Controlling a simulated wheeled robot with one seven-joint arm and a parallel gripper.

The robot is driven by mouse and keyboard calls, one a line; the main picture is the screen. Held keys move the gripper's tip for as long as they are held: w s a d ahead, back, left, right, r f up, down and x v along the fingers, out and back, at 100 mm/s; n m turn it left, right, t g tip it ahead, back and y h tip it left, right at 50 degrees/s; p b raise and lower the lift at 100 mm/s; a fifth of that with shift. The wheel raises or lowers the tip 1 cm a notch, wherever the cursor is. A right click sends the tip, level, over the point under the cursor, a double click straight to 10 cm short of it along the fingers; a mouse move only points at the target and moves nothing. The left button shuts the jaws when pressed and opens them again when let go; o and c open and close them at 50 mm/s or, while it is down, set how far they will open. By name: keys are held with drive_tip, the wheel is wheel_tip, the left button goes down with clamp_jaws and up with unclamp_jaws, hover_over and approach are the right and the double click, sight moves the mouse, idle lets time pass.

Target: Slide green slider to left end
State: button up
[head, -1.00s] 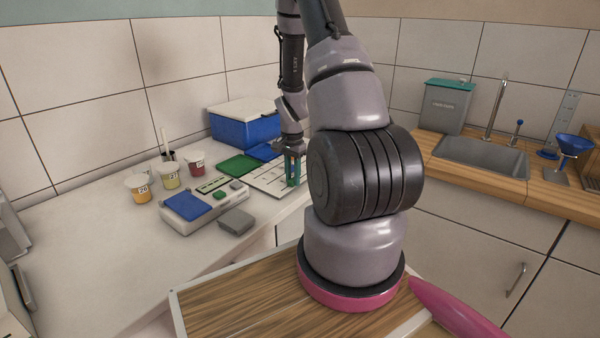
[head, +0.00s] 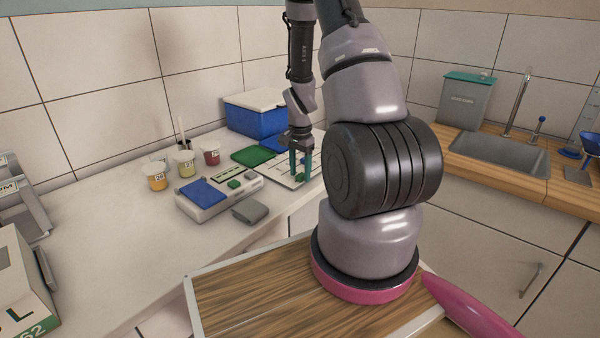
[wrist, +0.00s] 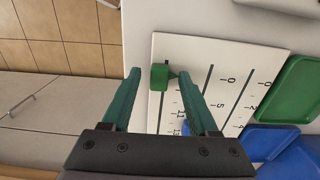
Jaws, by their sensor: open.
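The white slider board (head: 276,178) lies flat on the counter, with dark slots and printed numbers that show in the wrist view (wrist: 222,58). The green slider (wrist: 159,77) sits on the board's outermost slot, near one end, in the wrist view. My gripper (wrist: 158,74) is open, and its two teal fingers lie on either side of the green slider in that view. I cannot tell whether either finger touches it. In the head view my gripper (head: 300,165) points down over the board. A blue slider (wrist: 186,128) is partly hidden behind my gripper.
A green tray (wrist: 289,90) and a blue tray (wrist: 270,141) lie beside the board. A blue box (head: 256,118) with a white lid stands behind.

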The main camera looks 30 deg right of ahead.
wheel_tip(320, 180, up, 10)
drive_tip(key=shift+r, duration=0.25)
idle(0.3)
wheel_tip(320, 180, up, 18)
drive_tip(key=n+t+y, duration=0.1)
drive_tip(key=n+t, duration=0.2)
drive_tip(key=n, duration=0.1)
hover_over(299, 175)
drive_tip(key=s+a, duration=0.5)
drive_tip(key=a, duration=0.2)
drive_tip(key=s+a+r+n+t+y, duration=0.1)
drive_tip(key=s+a+r+n+t, duration=0.3)
drive_tip(key=s+r, duration=0.7)
drive_tip(key=shift+s+a+n, duration=0.7)
drive_tip(key=shift+s+a, duration=0.05)
drive_tip(key=shift+a, duration=0.4)
drive_tip(key=shift+r, duration=0.1)
